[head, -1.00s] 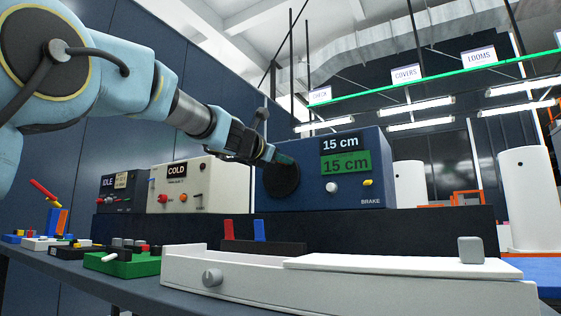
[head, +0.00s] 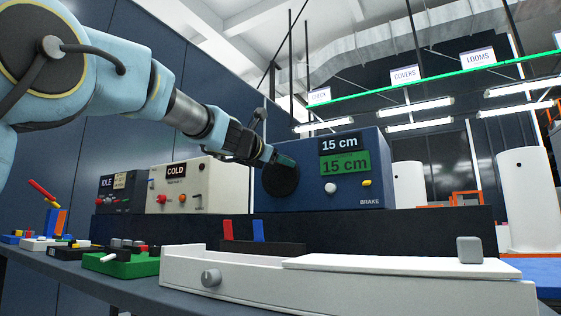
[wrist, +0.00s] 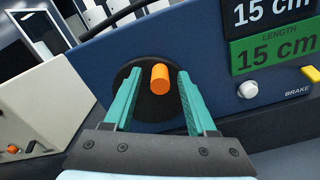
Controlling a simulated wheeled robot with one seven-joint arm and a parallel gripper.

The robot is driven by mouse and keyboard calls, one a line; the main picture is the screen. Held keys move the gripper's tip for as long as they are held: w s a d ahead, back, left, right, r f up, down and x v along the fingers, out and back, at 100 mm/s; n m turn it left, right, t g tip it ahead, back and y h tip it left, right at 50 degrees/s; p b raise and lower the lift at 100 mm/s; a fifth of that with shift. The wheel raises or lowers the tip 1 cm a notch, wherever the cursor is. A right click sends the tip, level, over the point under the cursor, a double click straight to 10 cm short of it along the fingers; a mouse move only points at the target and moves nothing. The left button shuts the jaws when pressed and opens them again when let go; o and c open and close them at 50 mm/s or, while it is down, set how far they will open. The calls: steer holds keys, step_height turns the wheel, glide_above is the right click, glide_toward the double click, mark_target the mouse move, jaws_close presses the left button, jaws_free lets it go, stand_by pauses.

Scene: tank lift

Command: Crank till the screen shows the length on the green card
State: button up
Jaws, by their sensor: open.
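The blue crank box (head: 320,195) stands on a dark ledge in the head view. Its black screen (head: 339,144) reads 15 cm, and the green card (head: 345,163) below it also reads 15 cm. In the wrist view the screen (wrist: 270,10) and the card (wrist: 278,48) show the same numbers. A round black disc (wrist: 128,85) on the box front carries an orange crank knob (wrist: 160,80). My gripper (wrist: 157,75) is open, with one teal finger on each side of the knob and gaps visible beside it. In the head view my gripper (head: 285,162) hides the knob.
A white knob (head: 330,188) and a yellow brake switch (head: 367,183) are on the box front. A cream box marked COLD (head: 190,185) stands to the left. A long white tray (head: 230,272) and a green block (head: 122,264) lie in front.

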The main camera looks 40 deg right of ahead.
steer(key=b+v, duration=0.1)
steer(key=v, duration=0.9)
steer(key=shift+a+b, duration=0.2)
steer(key=shift+b, duration=0.1)
